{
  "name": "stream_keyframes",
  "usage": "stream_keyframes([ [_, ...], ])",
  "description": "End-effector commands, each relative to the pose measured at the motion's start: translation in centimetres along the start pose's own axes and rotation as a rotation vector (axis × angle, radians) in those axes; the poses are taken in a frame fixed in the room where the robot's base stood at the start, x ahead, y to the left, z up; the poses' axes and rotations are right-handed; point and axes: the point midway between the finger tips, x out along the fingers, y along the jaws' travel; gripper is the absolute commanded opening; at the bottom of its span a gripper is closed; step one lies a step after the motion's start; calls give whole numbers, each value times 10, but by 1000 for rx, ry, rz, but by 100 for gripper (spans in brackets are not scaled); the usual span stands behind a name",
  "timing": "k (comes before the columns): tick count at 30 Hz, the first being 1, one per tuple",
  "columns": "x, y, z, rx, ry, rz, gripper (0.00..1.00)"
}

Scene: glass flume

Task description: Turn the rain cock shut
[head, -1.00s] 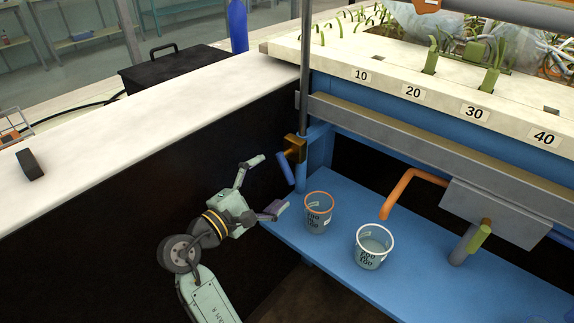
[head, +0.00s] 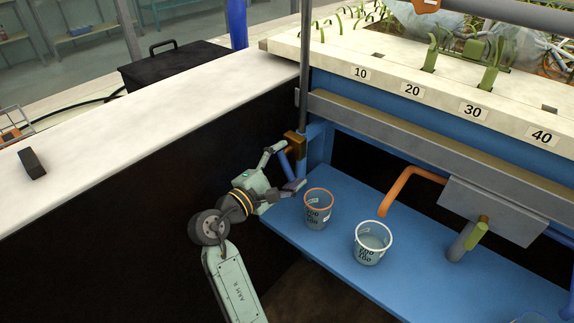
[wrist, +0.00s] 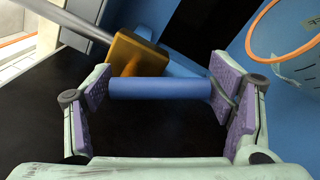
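A cock with a brass body (head: 296,143) and a blue lever (head: 286,164) sits on the upright grey pipe at the flume's near corner. The lever slants down from the body in the head view. My gripper (head: 290,167) is open at this lever, one finger to each side. In the wrist view the blue lever (wrist: 160,89) lies crosswise between the purple pads of my gripper (wrist: 160,82), its ends close to both pads; I cannot tell whether they touch. The brass body (wrist: 137,55) shows just beyond it. No label names either cock in view.
An orange-rimmed cup (head: 318,208) stands close right of my gripper on the blue shelf (head: 420,285). A white-rimmed cup (head: 372,243) stands further right, below an orange spout (head: 399,188). A green-handled cock (head: 476,235) is beyond. A dark wall face (head: 120,235) lies left.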

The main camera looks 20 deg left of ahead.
Motion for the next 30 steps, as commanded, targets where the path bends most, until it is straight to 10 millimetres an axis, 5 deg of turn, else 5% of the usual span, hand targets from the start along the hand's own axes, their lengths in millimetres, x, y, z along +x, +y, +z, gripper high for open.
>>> stream_keyframes([
  [24,0,0,0,0,0,0,18],
  [30,0,0,-1,13,0,0,17],
])
